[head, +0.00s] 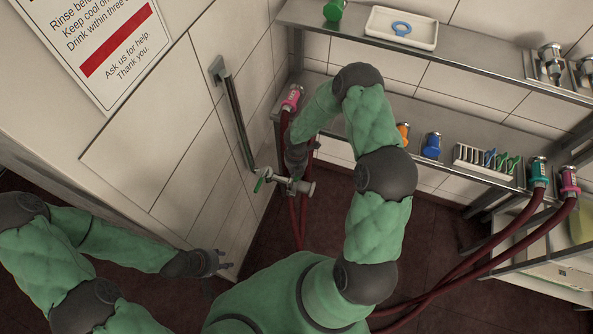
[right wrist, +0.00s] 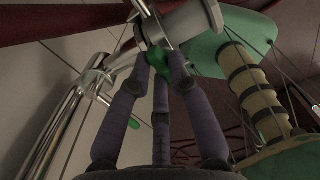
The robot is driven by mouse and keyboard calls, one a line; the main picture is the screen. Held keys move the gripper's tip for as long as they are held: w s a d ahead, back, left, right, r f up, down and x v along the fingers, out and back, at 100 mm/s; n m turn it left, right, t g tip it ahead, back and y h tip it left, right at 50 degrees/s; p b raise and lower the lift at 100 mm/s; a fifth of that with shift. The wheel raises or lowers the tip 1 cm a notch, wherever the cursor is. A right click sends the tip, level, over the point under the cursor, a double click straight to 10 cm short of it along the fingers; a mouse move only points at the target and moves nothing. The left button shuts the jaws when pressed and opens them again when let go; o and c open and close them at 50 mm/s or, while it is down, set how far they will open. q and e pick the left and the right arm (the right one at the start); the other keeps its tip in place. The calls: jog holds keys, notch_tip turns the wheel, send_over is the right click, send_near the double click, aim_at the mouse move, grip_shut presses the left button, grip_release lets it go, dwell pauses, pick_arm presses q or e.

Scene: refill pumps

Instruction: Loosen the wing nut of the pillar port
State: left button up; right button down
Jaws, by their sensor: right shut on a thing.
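The pillar port (head: 305,187) is a metal fitting with a round flanged end, at the lower end of a slanted metal bar (head: 237,120) by the tiled wall. It also shows in the right wrist view (right wrist: 196,22) as a pale flanged cylinder. My right gripper (head: 295,165) reaches down to the port from above. In the right wrist view its three fingers (right wrist: 160,62) are closed together on a small green part, apparently the wing nut (right wrist: 159,58), which they mostly hide. My left gripper (head: 218,263) is empty with spread fingers, low and left of the port.
A green lever (head: 260,184) sticks out left of the port. Red hoses (head: 303,220) hang behind it. The lower shelf holds a pink-collared coupling (head: 292,98), a blue-capped item (head: 432,145) and a rack (head: 485,160). The upper shelf holds a white tray (head: 380,25).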

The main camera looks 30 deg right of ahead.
jog(key=c, duration=1.1)
grip_release()
jog(key=shift+c, duration=0.2)
notch_tip(320, 180, up, 12)
jog(key=shift+a, duration=0.1)
